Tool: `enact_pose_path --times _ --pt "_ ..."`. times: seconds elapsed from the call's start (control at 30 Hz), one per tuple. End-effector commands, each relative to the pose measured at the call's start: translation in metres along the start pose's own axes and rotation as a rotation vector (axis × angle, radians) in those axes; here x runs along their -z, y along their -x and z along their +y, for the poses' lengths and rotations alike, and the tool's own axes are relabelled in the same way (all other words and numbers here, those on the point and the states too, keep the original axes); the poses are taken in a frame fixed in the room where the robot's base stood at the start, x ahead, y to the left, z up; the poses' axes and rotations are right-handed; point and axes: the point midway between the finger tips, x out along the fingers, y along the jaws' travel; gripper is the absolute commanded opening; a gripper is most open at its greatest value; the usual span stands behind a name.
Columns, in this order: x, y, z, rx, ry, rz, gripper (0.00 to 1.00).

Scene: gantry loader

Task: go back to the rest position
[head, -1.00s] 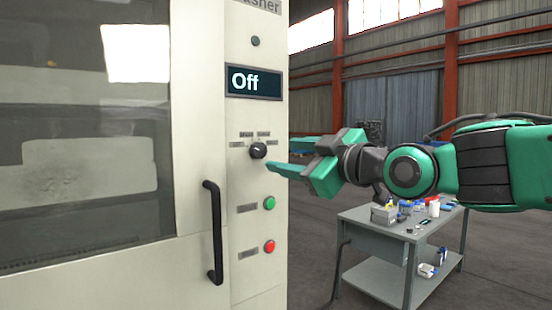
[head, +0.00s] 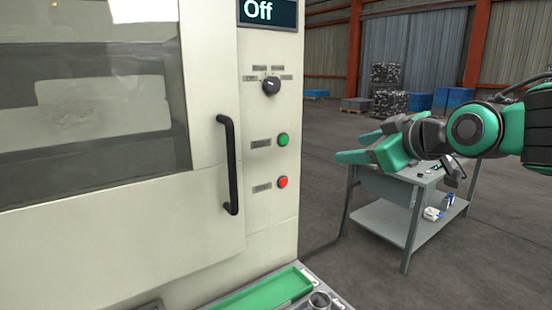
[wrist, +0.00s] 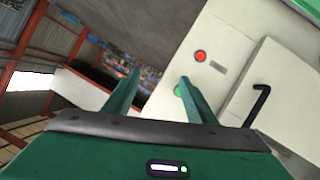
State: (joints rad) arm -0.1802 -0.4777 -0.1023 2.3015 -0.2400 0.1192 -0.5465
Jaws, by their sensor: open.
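My gripper (head: 362,148) is at the right of the head view, beside the washer's control panel and apart from it. Its green fingers point left toward the panel. In the wrist view the two fingers (wrist: 160,82) are spread, with nothing between them. The washer (head: 205,60) is a large cream cabinet with a window, a black door handle (head: 229,165), a display (head: 268,12) reading "Off", a dark knob (head: 271,87), a green button (head: 282,140) and a red button (head: 282,182).
A grey table (head: 385,185) with small items stands behind and below my gripper. A green tray (head: 265,297) lies at the bottom, in front of the washer. Stacked blocks and blue bins (head: 453,97) stand far back. Open floor lies between.

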Motion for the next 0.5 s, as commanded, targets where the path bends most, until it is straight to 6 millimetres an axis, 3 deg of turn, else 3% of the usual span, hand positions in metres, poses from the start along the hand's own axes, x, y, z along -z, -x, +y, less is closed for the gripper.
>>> enact_pose_path --times 0.03,0.1,0.27,0.4,0.5 --pt "-0.034 0.003 0.008 -0.013 -0.056 -0.085 0.51" --pt "-0.078 0.011 0.016 -0.029 -0.139 -0.204 0.51" --pt "-0.178 0.044 0.024 -0.078 -0.356 -0.473 0.51" --pt "-0.257 0.089 0.016 -0.132 -0.572 -0.708 0.51" --pt "-0.306 0.129 0.001 -0.179 -0.742 -0.874 0.51"
